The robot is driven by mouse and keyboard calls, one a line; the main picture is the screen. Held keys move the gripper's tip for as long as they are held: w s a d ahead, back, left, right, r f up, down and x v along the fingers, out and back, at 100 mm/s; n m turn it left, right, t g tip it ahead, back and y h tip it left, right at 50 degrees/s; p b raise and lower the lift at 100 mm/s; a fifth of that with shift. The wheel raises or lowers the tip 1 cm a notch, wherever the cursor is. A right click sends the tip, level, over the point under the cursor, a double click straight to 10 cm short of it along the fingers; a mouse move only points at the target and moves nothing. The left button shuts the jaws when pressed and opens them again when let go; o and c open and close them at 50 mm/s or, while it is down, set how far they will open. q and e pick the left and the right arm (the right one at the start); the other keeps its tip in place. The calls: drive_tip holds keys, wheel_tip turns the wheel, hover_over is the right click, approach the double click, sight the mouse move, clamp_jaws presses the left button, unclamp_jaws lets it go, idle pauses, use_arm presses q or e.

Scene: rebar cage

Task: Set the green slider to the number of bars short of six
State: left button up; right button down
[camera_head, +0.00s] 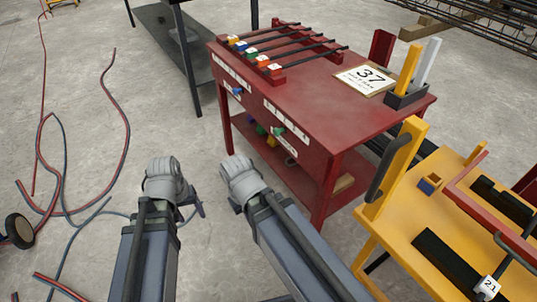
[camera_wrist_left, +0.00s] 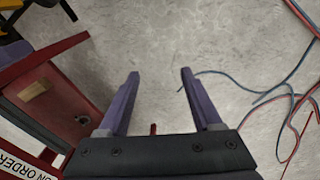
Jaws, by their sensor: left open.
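The green slider (camera_head: 278,131) is a small knob on the front face of the red table (camera_head: 300,165), by a white strip whose numbers are too small to read. A blue slider (camera_head: 237,90) sits on another strip to its left. Several dark bars (camera_head: 300,47) lie across a red rack on the tabletop, with coloured tagged blocks at their near-left ends. My left gripper (camera_head: 197,208) is well left of the table and low, mostly hidden by its wrist. In the left wrist view, its purple fingers (camera_wrist_left: 160,73) are apart and empty. My right arm ends left of the table; its fingers are hidden.
A yellow bench (camera_head: 450,225) is at right. Red and blue cables (camera_head: 60,190) lie on the left floor. The floor before the table is clear.

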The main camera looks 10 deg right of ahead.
use_arm(q)
wheel_tip(320, 180, down, 7)
drive_tip(key=w+d+n+h+b, duration=0.1)
drive_tip(key=w+d+n+b, duration=0.1)
drive_tip(key=b, duration=0.3)
drive_tip(key=n+t+h+b, duration=0.55)
drive_tip(key=n+h, duration=0.95)
drive_tip(key=n, duration=0.5)
approach(274, 132)
drive_tip(key=shift+p+x, duration=0.45)
drive_tip(key=shift+x, duration=3.7)
drive_tip(key=shift+s, duration=0.15)
use_arm(e)
wheel_tip(274, 132, down, 12)
use_arm(q)
clamp_jaws()
